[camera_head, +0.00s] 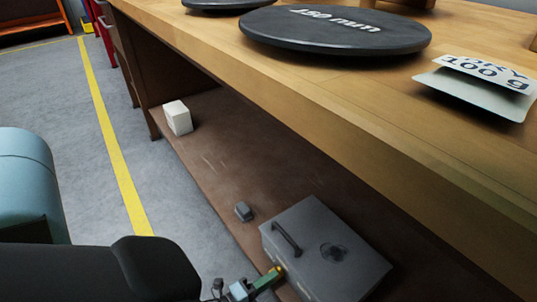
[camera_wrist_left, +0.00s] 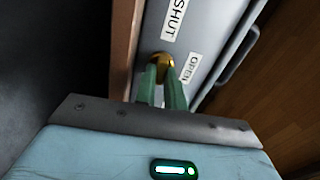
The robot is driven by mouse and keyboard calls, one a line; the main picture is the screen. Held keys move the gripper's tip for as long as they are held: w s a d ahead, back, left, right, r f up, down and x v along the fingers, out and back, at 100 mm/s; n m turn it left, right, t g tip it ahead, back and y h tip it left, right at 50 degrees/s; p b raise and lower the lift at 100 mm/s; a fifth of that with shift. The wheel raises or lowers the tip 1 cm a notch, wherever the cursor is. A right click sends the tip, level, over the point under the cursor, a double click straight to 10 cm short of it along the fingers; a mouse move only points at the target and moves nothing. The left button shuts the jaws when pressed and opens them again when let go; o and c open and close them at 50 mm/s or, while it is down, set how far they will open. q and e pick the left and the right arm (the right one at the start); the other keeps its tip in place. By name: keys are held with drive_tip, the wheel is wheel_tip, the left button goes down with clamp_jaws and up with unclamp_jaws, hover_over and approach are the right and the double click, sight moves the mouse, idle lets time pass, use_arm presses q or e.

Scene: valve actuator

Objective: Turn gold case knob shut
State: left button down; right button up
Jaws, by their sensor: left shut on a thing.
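A grey metal case (camera_head: 325,250) with a black handle on its lid sits on the low brown shelf under the workbench. Its gold knob (camera_head: 277,269) is on the side facing my left arm. In the left wrist view the gold knob (camera_wrist_left: 161,60) sits between a "SHUT" label (camera_wrist_left: 173,20) and an "OPEN" label (camera_wrist_left: 190,68). My left gripper (camera_head: 272,276) has its green fingers closed around the knob, also seen in the left wrist view (camera_wrist_left: 162,78). The fingertips hide part of the knob. My right gripper is not in view.
A small grey block (camera_head: 243,211) lies on the shelf (camera_head: 215,170) beside the case, and a white box (camera_head: 177,117) stands farther back. The wooden benchtop (camera_head: 330,95) overhangs the shelf. Black discs (camera_head: 335,31) and a label card (camera_head: 480,85) lie on top.

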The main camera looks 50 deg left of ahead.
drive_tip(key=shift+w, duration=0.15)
use_arm(q)
drive_tip(key=c, duration=1.5)
unclamp_jaws()
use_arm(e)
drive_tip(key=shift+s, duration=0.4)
use_arm(q)
drive_tip(key=shift+s, duration=0.15)
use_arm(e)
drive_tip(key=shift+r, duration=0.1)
use_arm(q)
drive_tip(key=s, duration=0.2)
drive_tip(key=s+p, duration=0.1)
drive_tip(key=s, duration=0.4)
drive_tip(key=shift+s+a, duration=0.3)
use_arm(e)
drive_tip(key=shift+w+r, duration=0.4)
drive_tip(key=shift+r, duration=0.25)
